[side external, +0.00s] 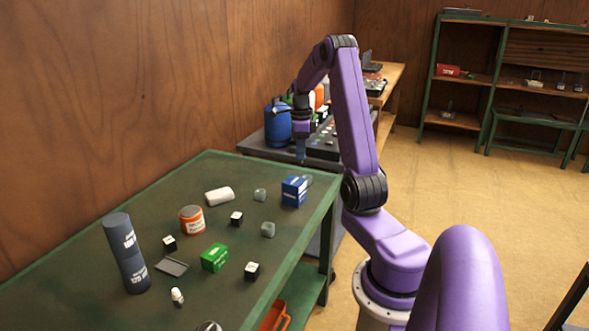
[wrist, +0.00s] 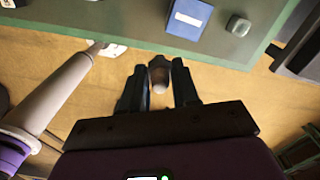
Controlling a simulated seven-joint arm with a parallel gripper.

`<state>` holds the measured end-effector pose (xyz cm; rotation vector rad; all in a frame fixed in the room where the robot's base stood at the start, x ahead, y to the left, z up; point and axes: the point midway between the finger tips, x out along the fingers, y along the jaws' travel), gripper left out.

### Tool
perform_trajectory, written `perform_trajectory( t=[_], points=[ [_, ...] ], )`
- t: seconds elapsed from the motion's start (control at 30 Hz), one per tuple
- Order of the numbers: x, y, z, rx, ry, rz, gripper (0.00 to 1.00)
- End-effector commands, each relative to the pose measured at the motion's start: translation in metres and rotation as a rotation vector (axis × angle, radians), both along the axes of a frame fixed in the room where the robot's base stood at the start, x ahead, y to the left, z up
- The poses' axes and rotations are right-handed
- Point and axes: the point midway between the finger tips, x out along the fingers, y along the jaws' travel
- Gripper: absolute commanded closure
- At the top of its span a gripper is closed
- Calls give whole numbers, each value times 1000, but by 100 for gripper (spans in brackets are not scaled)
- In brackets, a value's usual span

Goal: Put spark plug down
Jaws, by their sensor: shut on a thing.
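My gripper (wrist: 159,84) is shut on a small rounded grey-brown piece, which I take to be the spark plug (wrist: 159,73). Only its end shows between the two dark fingers, and the rest is hidden. In the wrist view, floor lies behind the fingers and the green table's edge is above them. In the side view, my gripper (side external: 301,152) points down by the far end of the green table (side external: 75,275); the held piece is too small to make out there.
A blue box (side external: 294,191) stands near the table's far right corner, also in the wrist view (wrist: 188,18). A loaded cart (side external: 255,144) stands behind.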

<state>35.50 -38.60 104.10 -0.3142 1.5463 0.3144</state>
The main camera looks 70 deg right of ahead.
Motion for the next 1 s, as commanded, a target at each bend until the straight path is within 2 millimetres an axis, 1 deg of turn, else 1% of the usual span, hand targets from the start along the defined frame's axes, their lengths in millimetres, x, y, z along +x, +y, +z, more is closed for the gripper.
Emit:
perform_trajectory(
  t=[0.03,0.2,0.3,0.4,0.67,0.8,0.9,1.0],
  points=[
    [6,-7,-5,1,2,-1,100],
    [21,-23,-32,3,2,0,100],
    [29,-31,-45,1,2,1,100],
    [34,-37,-53,1,0,1,100],
    [40,-43,-64,1,0,0,100],
    [40,-43,-83,4,4,0,100],
    [40,-44,-94,2,2,0,100],
    [40,-44,-95,0,0,0,100]
  ],
)
